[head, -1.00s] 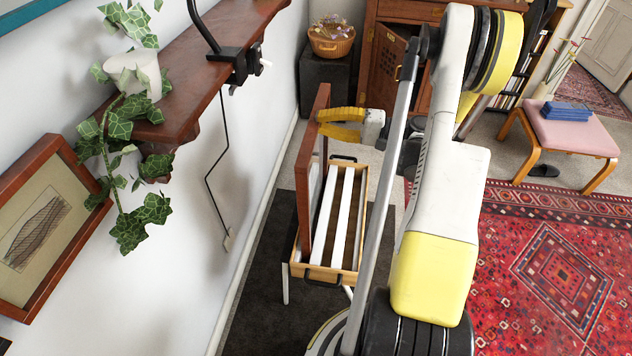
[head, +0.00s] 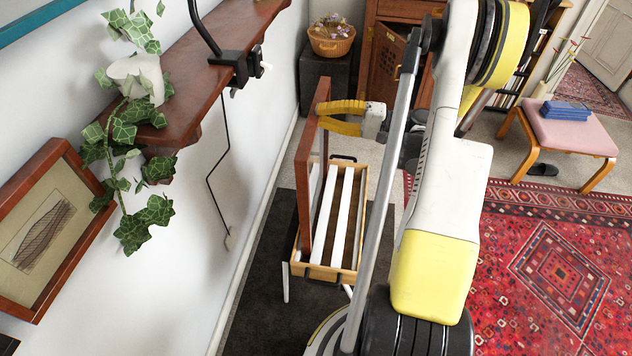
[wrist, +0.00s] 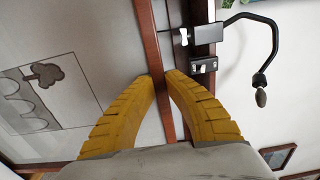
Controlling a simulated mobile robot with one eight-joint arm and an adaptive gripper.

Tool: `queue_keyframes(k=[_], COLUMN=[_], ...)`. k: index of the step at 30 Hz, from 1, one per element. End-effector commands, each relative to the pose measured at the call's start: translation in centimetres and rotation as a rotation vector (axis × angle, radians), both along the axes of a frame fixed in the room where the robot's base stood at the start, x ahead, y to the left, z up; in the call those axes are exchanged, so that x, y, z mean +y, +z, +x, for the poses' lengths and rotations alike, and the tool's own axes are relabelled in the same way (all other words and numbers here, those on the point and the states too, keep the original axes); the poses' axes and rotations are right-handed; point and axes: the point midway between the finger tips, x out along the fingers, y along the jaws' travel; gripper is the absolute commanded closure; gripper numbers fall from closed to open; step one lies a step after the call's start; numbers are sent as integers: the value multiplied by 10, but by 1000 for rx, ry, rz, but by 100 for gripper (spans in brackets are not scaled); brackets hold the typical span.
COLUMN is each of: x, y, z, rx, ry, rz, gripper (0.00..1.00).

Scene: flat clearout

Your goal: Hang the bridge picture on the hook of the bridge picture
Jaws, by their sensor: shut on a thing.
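The bridge picture (head: 305,175) is upright in its red-brown wooden frame, seen nearly edge-on in the head view, above the slatted rack. My gripper (head: 325,118) is shut on the upper part of its frame. In the wrist view, both yellow fingers (wrist: 160,76) close on a frame bar (wrist: 150,45). The picture's drawing, with a tree and bridge arches (wrist: 40,95), shows at left there. I cannot make out the hook of the bridge picture in either view.
A wooden shelf (head: 215,70) with ivy (head: 125,130), a white pot (head: 137,78) and a clamped black lamp (head: 235,68) juts from the wall. Another framed picture (head: 45,235) is on the wall at left. The slatted rack (head: 338,225) stands below. Red rug (head: 560,270) floor is open at right.

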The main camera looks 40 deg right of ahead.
Motion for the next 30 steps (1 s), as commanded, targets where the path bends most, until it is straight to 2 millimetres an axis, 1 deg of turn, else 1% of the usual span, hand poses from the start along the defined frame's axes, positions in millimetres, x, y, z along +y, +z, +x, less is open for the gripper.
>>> queue_keyframes(k=[21,30], x=[0,0], y=[29,30], z=[0,0], rx=[-2,-2], ry=[0,0], rz=[2,2], gripper=[100,100])
